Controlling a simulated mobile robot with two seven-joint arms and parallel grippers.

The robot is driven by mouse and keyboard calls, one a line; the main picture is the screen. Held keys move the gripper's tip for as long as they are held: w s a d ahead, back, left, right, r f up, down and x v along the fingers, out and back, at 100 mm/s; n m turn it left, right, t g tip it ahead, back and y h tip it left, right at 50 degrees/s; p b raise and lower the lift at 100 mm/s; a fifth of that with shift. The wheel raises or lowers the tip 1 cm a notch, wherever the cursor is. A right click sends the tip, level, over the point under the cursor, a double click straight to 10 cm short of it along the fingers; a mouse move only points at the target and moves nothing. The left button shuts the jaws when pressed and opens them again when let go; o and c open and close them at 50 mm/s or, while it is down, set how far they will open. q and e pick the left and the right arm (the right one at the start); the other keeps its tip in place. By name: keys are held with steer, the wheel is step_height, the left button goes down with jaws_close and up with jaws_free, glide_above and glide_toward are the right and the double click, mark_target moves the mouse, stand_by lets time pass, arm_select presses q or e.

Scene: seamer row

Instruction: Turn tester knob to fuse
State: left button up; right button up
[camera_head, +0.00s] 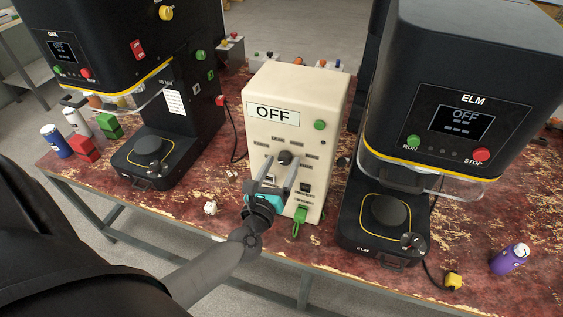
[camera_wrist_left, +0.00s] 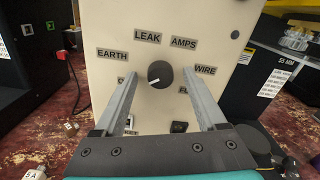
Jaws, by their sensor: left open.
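The tester (camera_head: 298,92) is a cream box on the table between two black machines, with a sign reading OFF. Its dark round knob (camera_head: 284,157) is on the front face. In the left wrist view the knob (camera_wrist_left: 160,75) has a pale pointer mark toward the lower left. Labels EARTH, LEAK, AMPS and WIRE ring it; a label at lower right, partly hidden by a finger, starts with FU. My left gripper (camera_head: 279,172) is open, its two fingers on either side of the knob and apart from it. My right gripper is not in view.
A black machine labelled ELM (camera_head: 470,110) stands close on the right, another (camera_head: 110,50) on the left. A green tag (camera_head: 299,220) hangs at the tester's base.

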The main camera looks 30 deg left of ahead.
arm_select(q)
steer(key=shift+w+a, duration=0.1)
steer(key=shift+w, duration=0.2)
jaws_close()
stand_by(0.5)
